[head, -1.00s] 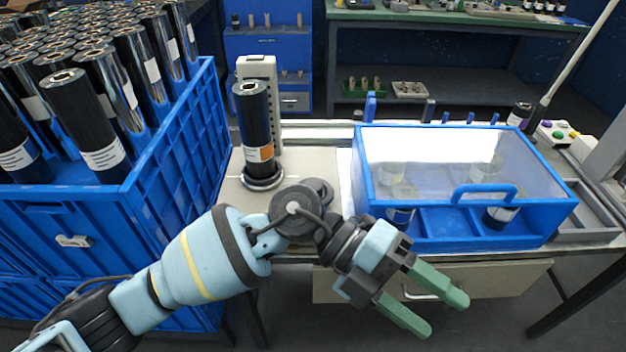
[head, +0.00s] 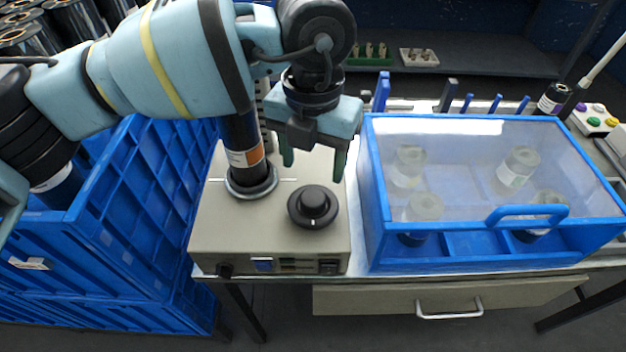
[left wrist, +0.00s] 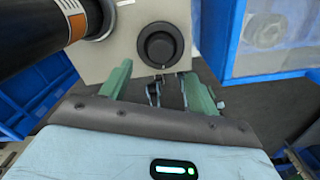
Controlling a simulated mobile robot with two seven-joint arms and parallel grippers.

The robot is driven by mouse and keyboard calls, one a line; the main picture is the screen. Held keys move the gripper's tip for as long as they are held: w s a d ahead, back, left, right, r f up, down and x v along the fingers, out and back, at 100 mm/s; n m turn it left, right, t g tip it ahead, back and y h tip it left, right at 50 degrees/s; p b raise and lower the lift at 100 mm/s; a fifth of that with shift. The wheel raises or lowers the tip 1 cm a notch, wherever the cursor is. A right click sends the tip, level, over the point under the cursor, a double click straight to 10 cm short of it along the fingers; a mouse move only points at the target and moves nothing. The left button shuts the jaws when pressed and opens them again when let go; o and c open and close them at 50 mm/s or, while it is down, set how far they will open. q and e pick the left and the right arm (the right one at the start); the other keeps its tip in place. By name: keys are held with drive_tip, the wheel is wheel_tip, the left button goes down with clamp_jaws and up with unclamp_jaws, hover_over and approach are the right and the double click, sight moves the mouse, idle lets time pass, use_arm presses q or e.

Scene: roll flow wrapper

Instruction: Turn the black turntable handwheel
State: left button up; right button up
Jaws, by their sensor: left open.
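The black turntable handwheel (head: 313,206) is a round knob with a raised hub on top of a beige machine box (head: 215,225). It also shows in the left wrist view (left wrist: 160,45), ahead of the fingers. My left gripper (head: 313,168) points down above and just behind the handwheel in the head view, apart from it. Its green fingers are spread with nothing between them, and they show at the lower part of the left wrist view (left wrist: 160,88). A dark film roll (head: 243,150) stands upright on the turntable (head: 251,186), partly hidden by my left arm. My right gripper is not in view.
A blue case with a clear lid (head: 370,235) stands close to the right of the machine, with several rolls inside. A blue crate of rolls (head: 130,230) is at the left. A button box (head: 596,119) sits at the far right.

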sight(313, 197)
use_arm(q)
drive_tip(key=shift+s+f, duration=0.1)
drive_tip(key=shift+f, duration=3.8)
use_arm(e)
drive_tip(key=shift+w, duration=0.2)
use_arm(q)
drive_tip(key=shift+c, duration=0.3)
drive_tip(key=c, duration=0.9)
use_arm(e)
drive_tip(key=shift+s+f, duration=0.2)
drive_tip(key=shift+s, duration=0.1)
